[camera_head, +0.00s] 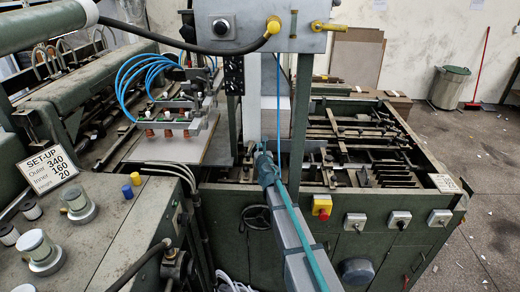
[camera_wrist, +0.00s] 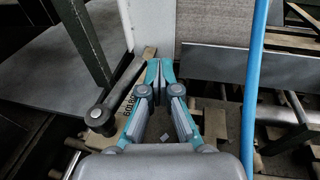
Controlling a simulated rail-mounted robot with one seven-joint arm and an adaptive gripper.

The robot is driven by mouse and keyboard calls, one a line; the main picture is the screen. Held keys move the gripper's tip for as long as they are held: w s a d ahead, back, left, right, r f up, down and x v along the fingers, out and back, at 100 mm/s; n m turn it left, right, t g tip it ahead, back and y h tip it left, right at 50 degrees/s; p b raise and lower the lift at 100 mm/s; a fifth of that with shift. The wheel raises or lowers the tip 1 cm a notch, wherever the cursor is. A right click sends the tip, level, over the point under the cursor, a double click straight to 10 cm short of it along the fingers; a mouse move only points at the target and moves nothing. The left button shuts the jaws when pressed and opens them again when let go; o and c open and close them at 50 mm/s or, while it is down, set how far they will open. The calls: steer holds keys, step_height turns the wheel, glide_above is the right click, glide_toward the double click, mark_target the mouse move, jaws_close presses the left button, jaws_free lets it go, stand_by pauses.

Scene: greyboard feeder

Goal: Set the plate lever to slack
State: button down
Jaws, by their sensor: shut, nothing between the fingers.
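In the wrist view a dark grey lever (camera_wrist: 119,87), which I take to be the plate lever, has a thick round end (camera_wrist: 98,116) at lower left. Its arm slants up and right. A tan plate (camera_wrist: 131,104) with dark lettering, too small to read surely, lies beside it. My gripper (camera_wrist: 159,70) is shut and empty, its teal fingertips just right of the lever's upper end. I cannot tell whether they touch it. In the head view my gripper (camera_head: 259,151) is beside the upright board stack; the lever cannot be made out there.
A pale upright stack (camera_wrist: 152,25) stands just beyond my fingertips. A blue hose (camera_wrist: 252,85) hangs close on the right. A dark green post (camera_wrist: 80,40) stands left. Suction cups with blue hoses (camera_head: 170,115) hang left of my arm in the head view.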

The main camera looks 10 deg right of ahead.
steer(key=shift+s, duration=0.15)
steer(key=s+r, duration=0.1)
steer(key=s, duration=1)
steer(key=shift+s+d+r, duration=0.2)
steer(key=shift+s+r, duration=0.1)
steer(key=shift+s, duration=0.05)
